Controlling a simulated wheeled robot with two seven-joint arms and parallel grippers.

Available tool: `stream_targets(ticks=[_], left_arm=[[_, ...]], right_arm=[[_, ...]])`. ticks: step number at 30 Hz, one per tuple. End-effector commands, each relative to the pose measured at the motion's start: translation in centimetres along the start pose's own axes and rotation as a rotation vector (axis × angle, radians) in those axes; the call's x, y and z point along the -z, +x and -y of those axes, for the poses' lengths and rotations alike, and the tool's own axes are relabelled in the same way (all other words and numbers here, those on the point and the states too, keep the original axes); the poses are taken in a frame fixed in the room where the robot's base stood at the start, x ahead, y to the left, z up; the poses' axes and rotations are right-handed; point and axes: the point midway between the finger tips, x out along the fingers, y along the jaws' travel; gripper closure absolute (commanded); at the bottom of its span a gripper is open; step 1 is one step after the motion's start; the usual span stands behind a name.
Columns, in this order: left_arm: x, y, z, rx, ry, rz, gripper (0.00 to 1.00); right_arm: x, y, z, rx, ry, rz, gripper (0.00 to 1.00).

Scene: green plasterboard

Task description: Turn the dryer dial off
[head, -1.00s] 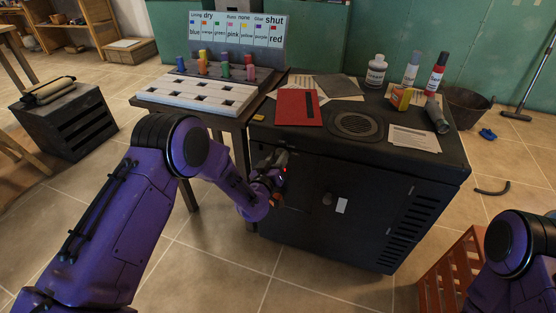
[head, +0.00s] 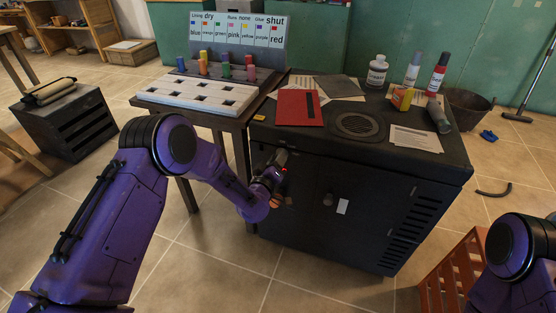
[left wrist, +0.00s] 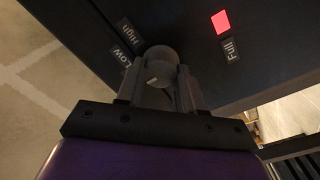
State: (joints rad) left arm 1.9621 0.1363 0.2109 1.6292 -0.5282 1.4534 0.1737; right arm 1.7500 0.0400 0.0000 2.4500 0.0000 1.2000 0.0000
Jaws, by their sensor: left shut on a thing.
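The dryer (head: 370,200) is a black cabinet in the middle of the head view. Its dial (left wrist: 161,58) shows in the left wrist view as a dark round knob with a small pale mark. The labels "Low" (left wrist: 121,56) and "High" (left wrist: 125,29) are to its left, and "Full" (left wrist: 230,50) is to its right beside a lit red square (left wrist: 221,22). My left gripper (left wrist: 161,76) is shut on the dial, one finger on each side. In the head view my left gripper (head: 279,160) is at the dryer's left front and hides the dial. My right gripper is out of view.
On the dryer top are a red folder (head: 298,107), a round grille (head: 358,125), papers and several bottles. A side table with a white slotted tray (head: 195,92) and coloured pegs adjoins it at left. A reddish slatted stool (head: 447,265) stands at lower right.

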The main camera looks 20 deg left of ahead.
Motion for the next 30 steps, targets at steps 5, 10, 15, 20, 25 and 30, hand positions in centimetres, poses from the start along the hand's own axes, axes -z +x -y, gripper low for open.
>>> stream_targets(ticks=[5, 10, 15, 20, 25, 30], left_arm=[[-0.2, -0.1, 0.1, 0.002, -0.001, 0.004, 0.94], [-0.1, -0.1, 0.0, 0.001, 0.0, 0.003, 0.38], [-0.1, 0.0, 0.0, 0.001, 0.0, 0.002, 0.38], [-0.1, -1.2, 0.0, 0.001, 0.0, 0.004, 0.38], [-0.1, -5.2, 0.0, 0.002, 0.001, 0.006, 0.38], [-0.1, -8.9, 0.0, 0.001, 0.001, 0.005, 0.38]], right_arm=[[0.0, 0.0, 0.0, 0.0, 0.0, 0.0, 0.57], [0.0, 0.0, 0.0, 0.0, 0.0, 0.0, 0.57], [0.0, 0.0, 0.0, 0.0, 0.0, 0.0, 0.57], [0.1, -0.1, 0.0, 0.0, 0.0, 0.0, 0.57], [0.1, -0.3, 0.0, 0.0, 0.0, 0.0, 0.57], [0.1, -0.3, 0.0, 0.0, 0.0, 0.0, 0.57]])
